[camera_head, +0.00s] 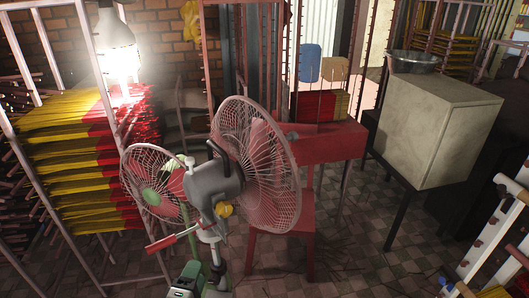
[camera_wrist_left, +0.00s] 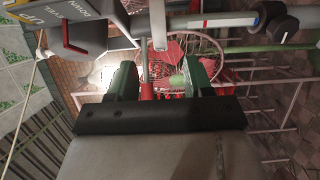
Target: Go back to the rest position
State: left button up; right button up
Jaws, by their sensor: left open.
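My left gripper (camera_wrist_left: 160,82) shows in the left wrist view with two green fingers spread apart on a dark bar. My right gripper does not show clearly in either view.
A large standing fan (camera_head: 262,165) and a smaller fan (camera_head: 152,190) stand in front. Racks of yellow and red sticks (camera_head: 70,150) fill the left. A red table (camera_head: 330,145) and a beige cabinet (camera_head: 435,125) stand behind. Tiled floor (camera_head: 365,260) shows between them.

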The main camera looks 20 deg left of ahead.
pick_arm(q)
jog(key=s+d+f+m+g+h, duration=0.1)
jog(key=s+d+f+m+g, duration=0.2)
jog(key=f, duration=0.6)
jog(key=s+d+f+m+g+h, duration=0.15)
jog(key=s+f+m, duration=0.3)
jog(key=f, duration=0.55)
jog(key=s+d+f+m+g+h, duration=0.1)
jog(key=s+d+f+m+g, duration=0.2)
jog(key=f, duration=0.6)
jog(key=s+f+m+g, duration=0.4)
jog(key=s+f+m, duration=0.2)
jog(key=s, duration=0.6)
jog(key=s+f+m+g, duration=0.5)
jog(key=s+f, duration=0.3)
jog(key=s, duration=0.4)
jog(key=shift+f+m+y, duration=0.2)
jog(key=shift+m+y, duration=0.15)
jog(key=shift+m, duration=0.1)
